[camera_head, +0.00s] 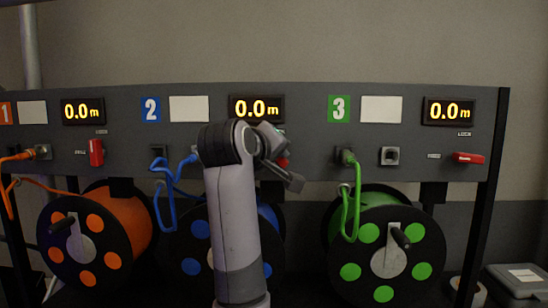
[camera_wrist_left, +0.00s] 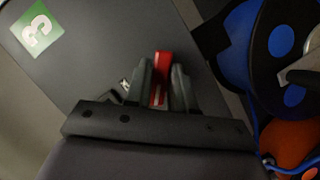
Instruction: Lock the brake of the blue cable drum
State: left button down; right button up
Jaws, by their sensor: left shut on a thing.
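The blue cable drum (camera_head: 200,230) hangs below the panel at sign 2, partly hidden behind my left arm. It also shows in the left wrist view (camera_wrist_left: 272,60) at the right. Its red brake lever (camera_head: 283,162) is mostly hidden by my left gripper (camera_head: 285,170) in the head view. In the left wrist view the red lever (camera_wrist_left: 161,75) sits between the two fingers of my left gripper (camera_wrist_left: 164,78), which is shut on it. I cannot tell the lever's exact angle. My right gripper is not in view.
The orange drum's red lever (camera_head: 96,152) stands upright. The green drum's red lever (camera_head: 468,158) lies level. An orange drum (camera_head: 128,215) and a green drum (camera_head: 375,195) flank the blue one. A blue cable (camera_head: 165,185) loops at the panel left of my arm.

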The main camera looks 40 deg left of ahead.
pick_arm(q)
jog(key=m+g+y, duration=0.1)
jog(key=m, duration=0.2)
jog(key=m+g+y, duration=0.2)
jog(key=m, duration=0.1)
jog(key=shift+w+d, duration=0.1)
jog(key=shift+d, duration=0.1)
jog(key=shift+m, duration=0.3)
dwell(0.3)
jog(key=c, duration=1)
grip_release()
jog(key=shift+c, duration=0.2)
jog(key=shift+r, duration=0.1)
jog(key=b+v, duration=0.1)
jog(key=v, duration=0.6)
jog(key=shift+d, duration=0.15)
